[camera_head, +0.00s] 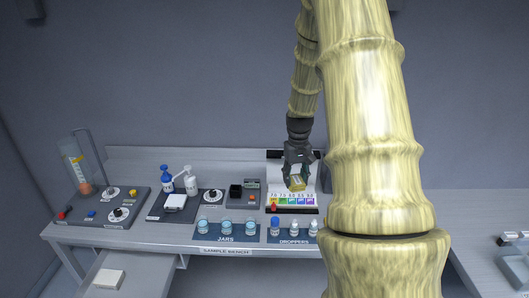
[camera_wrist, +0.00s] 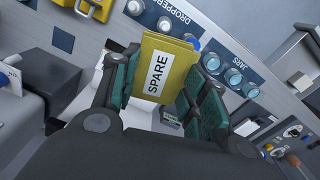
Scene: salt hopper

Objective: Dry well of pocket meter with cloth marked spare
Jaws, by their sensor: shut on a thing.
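My gripper (camera_head: 298,174) is shut on a folded yellow cloth (camera_wrist: 163,68) whose white label reads SPARE. In the head view the cloth (camera_head: 297,184) is held above the bench, in front of the coloured number chart. A small dark device on a grey plate (camera_head: 243,194), left of my gripper, may be the pocket meter; its well cannot be made out. In the wrist view the cloth sits between the teal finger pads, and a small grey device (camera_wrist: 171,117) shows partly below it.
The bench (camera_head: 190,236) holds a JARS mat (camera_head: 226,238) and a DROPPERS mat (camera_head: 292,240) at the front. An open drawer (camera_head: 132,275) juts out front left.

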